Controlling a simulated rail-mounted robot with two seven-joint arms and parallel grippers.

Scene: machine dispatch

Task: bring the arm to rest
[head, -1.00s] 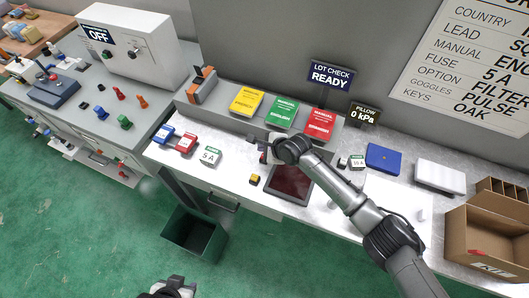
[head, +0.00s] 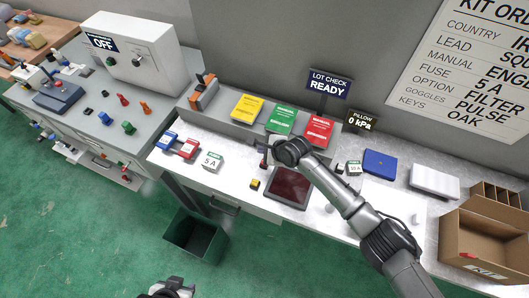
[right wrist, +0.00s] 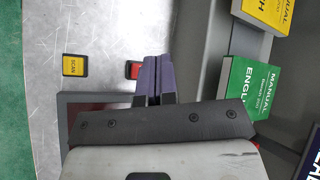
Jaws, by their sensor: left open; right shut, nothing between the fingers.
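My right arm reaches in from the lower right of the head view. Its gripper (head: 264,157) hangs above the bench near the dark red tablet (head: 289,187). In the right wrist view its purple fingers (right wrist: 151,68) are together with nothing between them. A small red piece (right wrist: 133,69) lies beside the fingertips, partly hidden by them. My left gripper (head: 176,286) shows at the bottom edge of the head view, open, over the green floor and away from the bench.
Yellow (head: 247,107), green (head: 281,120) and red (head: 319,131) manuals rest behind the gripper. A yellow SCAN block (head: 255,184) lies left of the tablet. A cardboard kit box (head: 470,262) stands at the right. A dark green bin (head: 196,238) stands on the floor.

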